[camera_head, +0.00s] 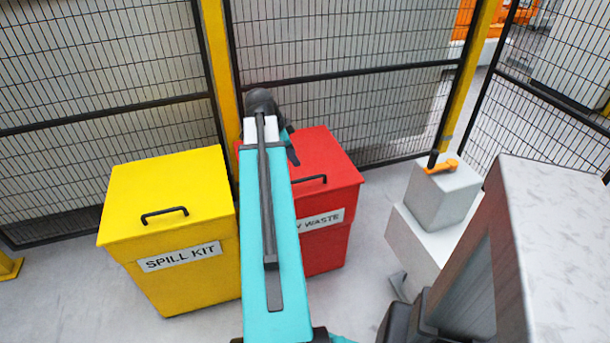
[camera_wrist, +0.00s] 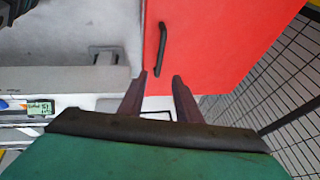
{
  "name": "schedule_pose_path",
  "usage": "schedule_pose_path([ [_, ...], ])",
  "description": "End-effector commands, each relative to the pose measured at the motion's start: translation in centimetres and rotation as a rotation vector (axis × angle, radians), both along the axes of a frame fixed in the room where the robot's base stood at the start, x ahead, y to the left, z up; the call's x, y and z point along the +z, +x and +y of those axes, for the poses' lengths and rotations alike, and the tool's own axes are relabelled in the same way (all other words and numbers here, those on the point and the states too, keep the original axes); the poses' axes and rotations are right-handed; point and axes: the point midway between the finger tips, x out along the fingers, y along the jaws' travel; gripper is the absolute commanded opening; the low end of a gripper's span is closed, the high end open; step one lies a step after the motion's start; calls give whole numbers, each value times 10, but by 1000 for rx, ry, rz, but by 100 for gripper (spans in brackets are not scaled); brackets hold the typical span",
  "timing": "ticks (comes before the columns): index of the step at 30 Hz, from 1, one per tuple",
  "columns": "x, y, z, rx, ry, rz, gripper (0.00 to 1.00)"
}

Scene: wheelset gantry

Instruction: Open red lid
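The red bin's lid (camera_head: 331,157) lies flat and closed on the red waste bin (camera_head: 325,247), partly hidden behind my arm in the head view. A black bar handle (camera_head: 311,180) sits near its front edge. In the wrist view the red lid (camera_wrist: 215,40) fills the upper right, with the black handle (camera_wrist: 162,48) near its left edge. My gripper (camera_wrist: 160,75) is open and empty, its two dark fingers apart. The handle shows just beyond the fingertips, roughly in line with the gap; I see no contact. In the head view my arm mostly hides the gripper.
A yellow spill kit bin (camera_head: 180,255) with a black handle stands left of the red one. A wire mesh fence (camera_head: 330,110) with a yellow post (camera_head: 218,70) runs close behind. A grey box with an orange-handled switch (camera_head: 441,166) stands to the right.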

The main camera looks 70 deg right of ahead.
Motion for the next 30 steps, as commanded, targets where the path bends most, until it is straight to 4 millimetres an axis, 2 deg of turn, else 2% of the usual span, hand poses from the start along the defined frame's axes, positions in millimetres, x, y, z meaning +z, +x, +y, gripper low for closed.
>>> schedule_pose_path([
  [11, -14, -3, -5, 1, 3, 1, 31],
  [30, -77, -15, -33, 2, 2, 1, 31],
])
